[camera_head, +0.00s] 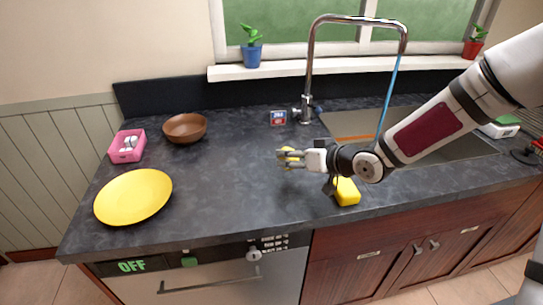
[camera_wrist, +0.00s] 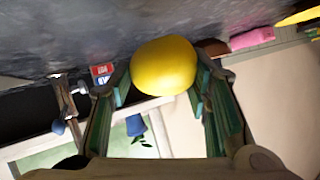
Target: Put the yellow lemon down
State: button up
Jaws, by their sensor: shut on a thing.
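The yellow lemon (camera_wrist: 163,66) is between the two fingers of my gripper (camera_wrist: 160,85) in the wrist view, with both fingers pressed to its sides. In the head view the lemon (camera_head: 289,152) shows as a small yellow patch at the fingertips of my gripper (camera_head: 284,158). My gripper points left over the dark countertop (camera_head: 235,170), to the left of the sink. The fingers hide part of the lemon in the head view. I cannot tell exactly how far the lemon is above the counter.
A yellow sponge-like block (camera_head: 346,191) lies below my wrist. A yellow plate (camera_head: 133,196), pink box (camera_head: 127,146), brown bowl (camera_head: 185,127) and small red-blue box (camera_head: 278,118) stand on the counter. The faucet (camera_head: 309,80) rises behind. The counter's middle is clear.

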send_over(272, 163)
jog(key=shift+s+d+f, duration=0.1)
jog(key=shift+f, duration=2.05)
jog(key=shift+f, duration=0.15)
jog(key=o, duration=1.2)
jog(key=shift+r, duration=0.25)
jog(key=p+v, duration=0.1)
jog(key=v, duration=1)
jog(key=shift+s+d+r, duration=0.1)
jog(key=shift+s+d, duration=0.15)
jog(key=shift+d, duration=0.05)
